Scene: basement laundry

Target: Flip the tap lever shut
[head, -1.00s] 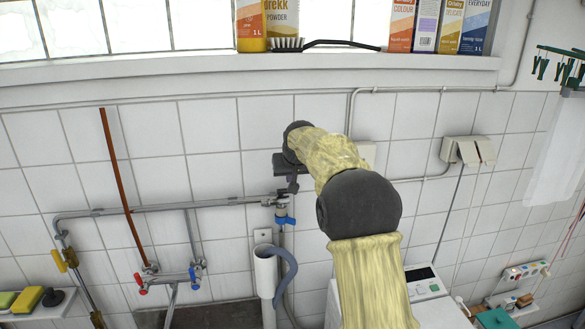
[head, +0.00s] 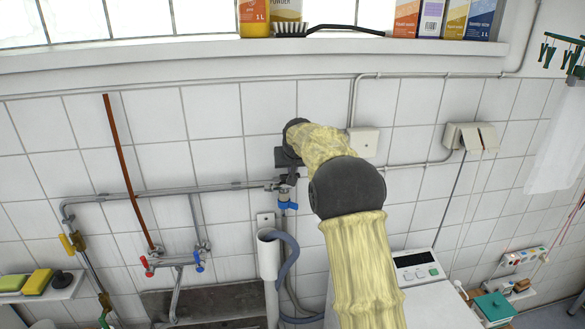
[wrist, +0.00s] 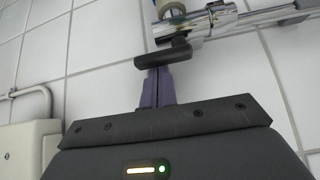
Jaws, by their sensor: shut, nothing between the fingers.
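The chrome tap (head: 284,184) sits at the right end of a wall pipe, and its chrome body also shows in the wrist view (wrist: 195,22). A black bar-shaped lever (wrist: 163,57) joins the tap by a short dark stem. My gripper (wrist: 157,72) has its purple fingers together and empty, with the tips at the lever's near side. Whether they touch it I cannot tell. In the head view, my gripper (head: 291,172) is just above the tap, and it and my wrist partly hide the lever. A blue fitting (head: 288,205) sits below the tap.
A white wall box (head: 364,142) is right of my wrist. A grey hose (head: 291,262) and an upright pale pipe (head: 268,255) stand below the tap. A mixer with red and blue handles (head: 173,262) is lower left. A window sill (head: 200,55) with packages runs above.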

